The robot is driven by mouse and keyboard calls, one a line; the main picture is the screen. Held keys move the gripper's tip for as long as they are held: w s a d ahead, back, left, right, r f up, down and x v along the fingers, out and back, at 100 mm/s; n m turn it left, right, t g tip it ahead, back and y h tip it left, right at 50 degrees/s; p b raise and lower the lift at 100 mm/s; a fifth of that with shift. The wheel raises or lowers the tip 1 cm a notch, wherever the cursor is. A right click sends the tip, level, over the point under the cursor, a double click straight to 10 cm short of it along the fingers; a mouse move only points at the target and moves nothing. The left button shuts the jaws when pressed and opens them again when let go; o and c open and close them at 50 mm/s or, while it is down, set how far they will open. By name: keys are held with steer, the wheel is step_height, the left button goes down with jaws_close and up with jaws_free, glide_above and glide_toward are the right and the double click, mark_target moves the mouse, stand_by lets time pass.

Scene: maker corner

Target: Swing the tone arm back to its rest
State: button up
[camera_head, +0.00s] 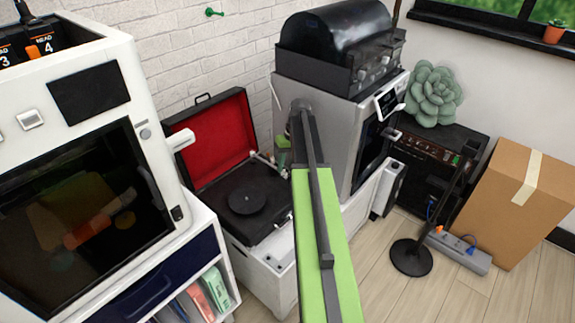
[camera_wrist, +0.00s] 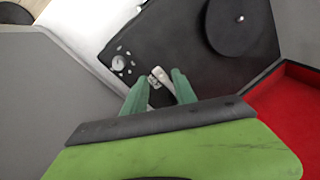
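The record player (camera_head: 268,221) is an open case with a red-lined lid, a black deck and a round dark platter (camera_head: 246,199). The platter also shows at the top of the wrist view (camera_wrist: 238,22). A short pale piece, seemingly the tone arm (camera_wrist: 160,77), lies on the deck between my green fingertips; it is pale near the deck's back right in the head view (camera_head: 262,159). My gripper (camera_wrist: 158,84) is open, one finger on each side of it, with gaps showing. In the head view my gripper (camera_head: 284,152) is small and partly hidden by my arm.
A white machine with a dark window (camera_head: 80,190) stands close on the left. A grey-white machine (camera_head: 338,110) with a black unit on top stands right of the player. The red lid (camera_wrist: 285,120) rises beside my gripper. A cardboard box (camera_head: 515,200) is far right.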

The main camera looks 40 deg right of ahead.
steer(key=shift+r, duration=0.2)
steer(key=p+v, duration=1.1)
steer(key=shift+r+p, duration=0.4)
steer(key=shift+s+f, duration=0.1)
